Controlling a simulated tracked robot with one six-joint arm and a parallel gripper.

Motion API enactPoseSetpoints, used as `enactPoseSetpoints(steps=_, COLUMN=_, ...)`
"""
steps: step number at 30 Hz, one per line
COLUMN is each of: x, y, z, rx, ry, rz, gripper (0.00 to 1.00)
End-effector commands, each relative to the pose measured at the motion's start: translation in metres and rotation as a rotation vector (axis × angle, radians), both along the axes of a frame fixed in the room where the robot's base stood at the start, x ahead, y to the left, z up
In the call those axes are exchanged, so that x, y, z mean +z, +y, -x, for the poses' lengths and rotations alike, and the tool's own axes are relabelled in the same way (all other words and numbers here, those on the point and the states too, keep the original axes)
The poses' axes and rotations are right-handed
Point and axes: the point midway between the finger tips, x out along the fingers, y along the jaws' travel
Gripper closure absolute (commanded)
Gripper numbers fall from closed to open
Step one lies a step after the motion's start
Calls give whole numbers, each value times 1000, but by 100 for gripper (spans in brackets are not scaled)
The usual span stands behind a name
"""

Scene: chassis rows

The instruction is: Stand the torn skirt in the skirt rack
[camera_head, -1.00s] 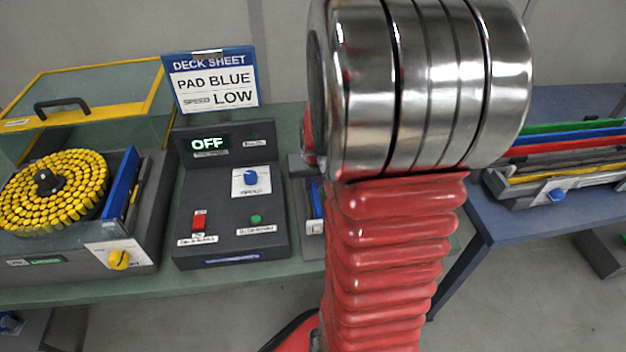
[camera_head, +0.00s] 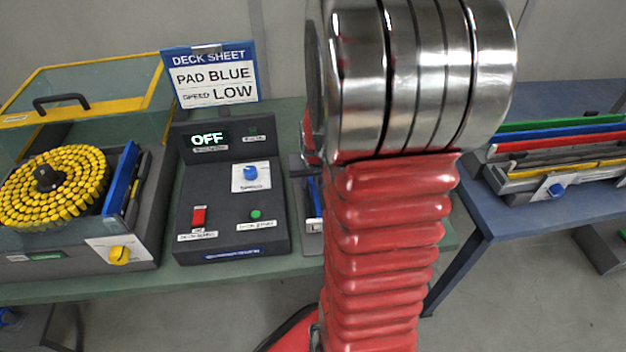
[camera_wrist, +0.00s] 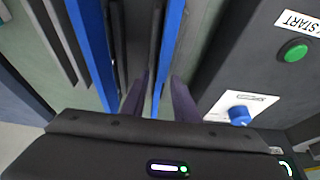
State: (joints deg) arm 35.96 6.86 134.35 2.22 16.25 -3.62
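My gripper (camera_wrist: 159,76) shows in the wrist view with its two dark fingers apart, pointing down into a narrow slotted holder. A blue strip (camera_wrist: 170,40) runs between the fingers, with dark strips beside it. I see a gap to the fingers, and cannot tell whether the strip is the torn skirt. Another blue strip (camera_wrist: 92,50) stands to the left. In the head view the gripper is hidden behind my arm. A rack (camera_head: 520,184) on the right table holds long green, blue, red and yellow strips. No tear shows on any strip.
A dark console (camera_head: 228,220) reading OFF stands on the green table. A machine with a yellow coiled disc (camera_head: 54,190) and raised clear lid is at left. A sign (camera_head: 212,78) reads PAD BLUE, SPEED LOW. A floor gap separates the green table from the blue table (camera_head: 515,225).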

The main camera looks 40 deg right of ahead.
Motion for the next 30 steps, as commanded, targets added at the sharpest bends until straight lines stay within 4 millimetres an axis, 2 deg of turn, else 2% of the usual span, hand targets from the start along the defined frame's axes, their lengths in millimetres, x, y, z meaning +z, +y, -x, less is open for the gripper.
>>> enactPoseSetpoints(steps=14, x=5, y=1, z=2, rx=0, ry=0, rz=0, gripper=69)
enactPoseSetpoints(steps=30, x=57, y=13, z=19, rx=0, ry=-2, rz=2, gripper=69)
